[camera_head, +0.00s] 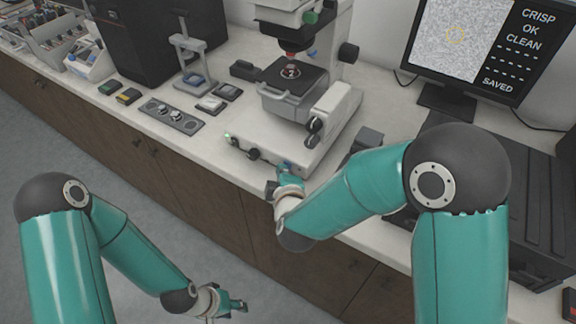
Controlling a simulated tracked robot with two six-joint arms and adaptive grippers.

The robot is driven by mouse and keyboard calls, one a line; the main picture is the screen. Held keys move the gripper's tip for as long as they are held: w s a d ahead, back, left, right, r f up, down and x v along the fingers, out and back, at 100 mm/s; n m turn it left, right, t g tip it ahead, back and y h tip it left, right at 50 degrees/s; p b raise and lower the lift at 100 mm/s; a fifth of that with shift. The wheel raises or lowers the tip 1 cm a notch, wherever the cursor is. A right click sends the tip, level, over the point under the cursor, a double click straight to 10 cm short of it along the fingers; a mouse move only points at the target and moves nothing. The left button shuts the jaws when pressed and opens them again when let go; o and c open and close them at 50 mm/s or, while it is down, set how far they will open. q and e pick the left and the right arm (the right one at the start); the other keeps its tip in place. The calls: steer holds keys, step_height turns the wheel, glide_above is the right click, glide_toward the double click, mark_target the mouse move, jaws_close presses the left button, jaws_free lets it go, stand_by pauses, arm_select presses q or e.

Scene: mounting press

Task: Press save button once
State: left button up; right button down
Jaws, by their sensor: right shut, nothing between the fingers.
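The microscope (290,108) stands on the bench with a slide on its stage. Its base front (240,138) carries a small green light, dark knobs and a small blue spot near the right end, by my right fingertips. I cannot read any label there, so I cannot tell which control is the save button. My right gripper (284,169) is shut and empty, right at the base's front edge; I cannot tell if it touches. The monitor (468,45) reads CRISP, OK, CLEAN and SAVED. My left gripper (238,306) hangs low in front of the cabinets, and its finger opening is unclear.
A grey plate with two round knobs (172,116), small trays (210,103) and a small stand (190,50) sit left of the microscope. A black case (510,185) lies on the bench at right. The floor (60,150) before the cabinets is clear.

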stand_by(0.3)
steer(key=shift+s+a, duration=0.45)
steer(key=shift+s, duration=0.2)
steer(key=shift+s+a, duration=0.75)
steer(key=shift+s, duration=0.3)
steer(key=shift+s+a, duration=0.7)
steer(key=shift+s, duration=0.3)
